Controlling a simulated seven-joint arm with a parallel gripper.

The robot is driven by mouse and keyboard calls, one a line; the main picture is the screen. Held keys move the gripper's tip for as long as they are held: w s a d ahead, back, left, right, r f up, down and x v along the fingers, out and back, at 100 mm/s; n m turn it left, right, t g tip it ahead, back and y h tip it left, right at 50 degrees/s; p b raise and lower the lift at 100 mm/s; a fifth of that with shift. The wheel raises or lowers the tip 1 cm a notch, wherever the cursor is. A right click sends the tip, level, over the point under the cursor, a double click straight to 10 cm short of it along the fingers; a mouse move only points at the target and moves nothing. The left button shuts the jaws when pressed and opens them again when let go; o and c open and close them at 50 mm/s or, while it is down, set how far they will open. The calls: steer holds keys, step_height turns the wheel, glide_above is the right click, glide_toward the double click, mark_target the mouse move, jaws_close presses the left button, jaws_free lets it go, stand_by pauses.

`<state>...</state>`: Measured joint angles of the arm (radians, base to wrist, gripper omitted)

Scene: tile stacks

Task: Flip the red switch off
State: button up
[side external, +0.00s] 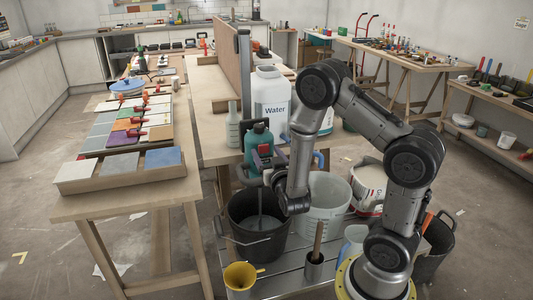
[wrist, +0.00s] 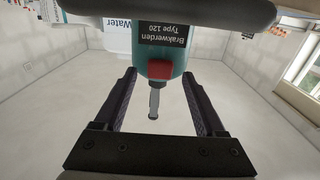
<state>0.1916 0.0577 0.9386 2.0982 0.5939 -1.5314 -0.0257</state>
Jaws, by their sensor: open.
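The red switch (wrist: 160,69) sits on the lower front of a teal power mixer (wrist: 182,62), under a black label, in the wrist view. The mixer (side external: 258,135) also shows in the side view, above a black bucket (side external: 240,238) with its shaft hanging into it. My gripper (wrist: 158,76) is open, its two dark fingers reaching toward the mixer on either side of the switch. Nothing is between the fingers except a view of the switch and the metal shaft (wrist: 154,102). In the side view my gripper (side external: 260,165) is close to the mixer's front and partly hides it.
A white water canister (side external: 271,95) stands behind the mixer. A clear bucket (side external: 325,205) stands right of the black bucket. A yellow funnel (side external: 241,276) is at the front of the metal platform. A bench with tiles (side external: 120,160) is at left.

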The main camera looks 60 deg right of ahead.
steer(key=shift+w+d, duration=0.25)
steer(key=shift+c, duration=0.3)
jaws_close()
steer(key=shift+f+t+h, duration=0.5)
steer(key=shift+t+h, duration=0.4)
steer(key=shift+w+d+f+t+h, duration=0.1)
steer(key=shift+f+t+h, duration=0.1)
steer(key=shift+t+h, duration=0.6)
steer(key=shift+o, duration=0.3)
jaws_free()
